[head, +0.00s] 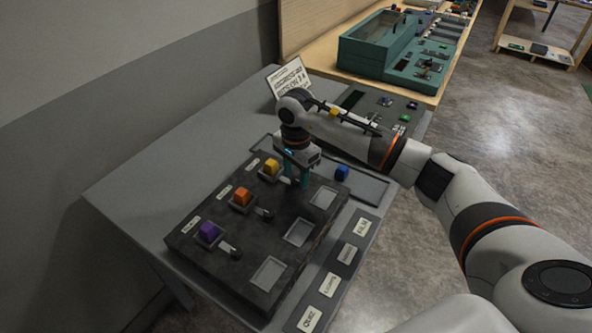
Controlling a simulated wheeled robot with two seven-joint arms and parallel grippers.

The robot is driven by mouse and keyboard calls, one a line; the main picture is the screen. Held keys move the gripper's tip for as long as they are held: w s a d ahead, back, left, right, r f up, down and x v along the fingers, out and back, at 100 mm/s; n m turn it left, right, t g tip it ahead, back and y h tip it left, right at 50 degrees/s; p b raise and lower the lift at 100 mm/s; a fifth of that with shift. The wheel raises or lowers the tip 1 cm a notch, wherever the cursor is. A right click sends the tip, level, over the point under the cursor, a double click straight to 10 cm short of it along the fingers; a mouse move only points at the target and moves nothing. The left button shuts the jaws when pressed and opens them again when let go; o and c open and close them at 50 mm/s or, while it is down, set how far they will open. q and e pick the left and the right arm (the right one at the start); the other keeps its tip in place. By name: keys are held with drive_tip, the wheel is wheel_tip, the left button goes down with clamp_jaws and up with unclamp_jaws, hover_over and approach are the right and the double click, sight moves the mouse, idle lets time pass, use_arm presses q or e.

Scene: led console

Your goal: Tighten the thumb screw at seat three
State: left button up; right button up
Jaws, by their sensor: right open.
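A dark console board (215,265) on the grey table carries seats with a purple block (208,232), an orange block (241,197) and a yellow block (270,167). Small dark thumb screws with grey parts show beside the purple block (231,250) and the orange block (265,212). My right gripper (295,182) points down beside the yellow block, at the far end of the board. Its teal fingers are open, and they hide whatever screw is there. I cannot tell whether they touch it. The seat numbers are too small to read. My left gripper is not in view.
Empty square recesses line the board's right side, such as the nearest one (268,273). A blue block (341,173) lies on a flat tray right of my gripper. A labelled strip (345,254) runs along the table's right edge. A white sign (289,80) stands behind my arm.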

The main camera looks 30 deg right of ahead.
drive_tip(key=shift+f, duration=0.15)
clamp_jaws()
